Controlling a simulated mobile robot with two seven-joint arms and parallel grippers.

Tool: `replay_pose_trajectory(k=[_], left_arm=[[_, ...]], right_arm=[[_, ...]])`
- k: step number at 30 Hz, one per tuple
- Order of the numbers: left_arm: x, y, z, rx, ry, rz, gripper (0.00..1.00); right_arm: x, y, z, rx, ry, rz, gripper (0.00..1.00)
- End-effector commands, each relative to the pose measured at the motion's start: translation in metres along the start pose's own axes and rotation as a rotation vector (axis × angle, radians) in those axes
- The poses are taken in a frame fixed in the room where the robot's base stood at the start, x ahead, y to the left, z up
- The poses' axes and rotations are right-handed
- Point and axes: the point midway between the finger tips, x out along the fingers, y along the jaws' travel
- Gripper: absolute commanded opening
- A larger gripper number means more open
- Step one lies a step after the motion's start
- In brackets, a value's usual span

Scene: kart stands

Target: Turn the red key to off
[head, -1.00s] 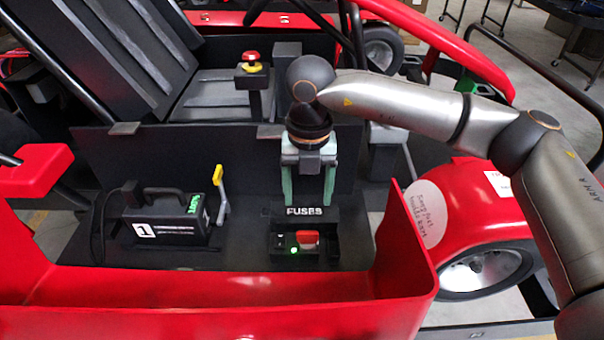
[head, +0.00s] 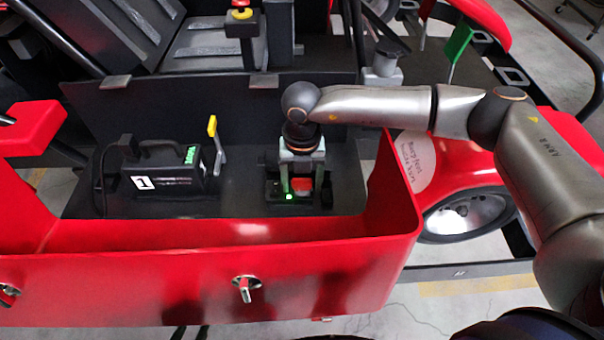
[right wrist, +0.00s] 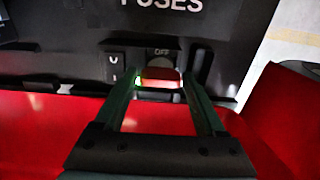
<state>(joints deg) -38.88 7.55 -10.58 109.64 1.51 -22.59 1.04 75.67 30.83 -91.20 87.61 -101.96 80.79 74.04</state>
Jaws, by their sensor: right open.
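The red key (head: 302,184) is on the black fuse panel inside the red kart's front box, beside a lit green lamp (head: 289,197). In the right wrist view the red key (right wrist: 160,76) lies crosswise just below the "OFF" label (right wrist: 161,52). My right gripper (head: 302,178) is open and points down at the panel. In the right wrist view its fingers (right wrist: 161,84) stand on either side of the key; whether they touch it cannot be told. My left gripper is not in view.
A black carry-handled unit marked 1 (head: 165,170) and a yellow-handled lever (head: 214,142) stand left of the panel. The red box wall (head: 190,240) runs along the front and right. A red mushroom button on a yellow collar (head: 240,10) is behind.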

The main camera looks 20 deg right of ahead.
Motion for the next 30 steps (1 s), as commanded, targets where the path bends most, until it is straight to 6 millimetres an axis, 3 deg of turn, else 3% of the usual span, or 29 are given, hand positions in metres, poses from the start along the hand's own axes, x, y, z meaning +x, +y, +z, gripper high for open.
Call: replay_pose_trajectory(k=[5, 23, 30], left_arm=[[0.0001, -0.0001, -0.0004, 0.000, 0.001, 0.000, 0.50], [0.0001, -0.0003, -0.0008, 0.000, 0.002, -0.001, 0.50], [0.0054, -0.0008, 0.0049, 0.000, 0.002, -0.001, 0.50]], right_arm=[[0.0001, 0.0001, 0.0000, 0.000, 0.000, 0.000, 0.72], [-0.0004, 0.0001, 0.0000, 0.000, 0.000, 0.000, 0.05], [0.0018, -0.0003, 0.0003, -0.096, 0.000, 0.000, 0.03]])
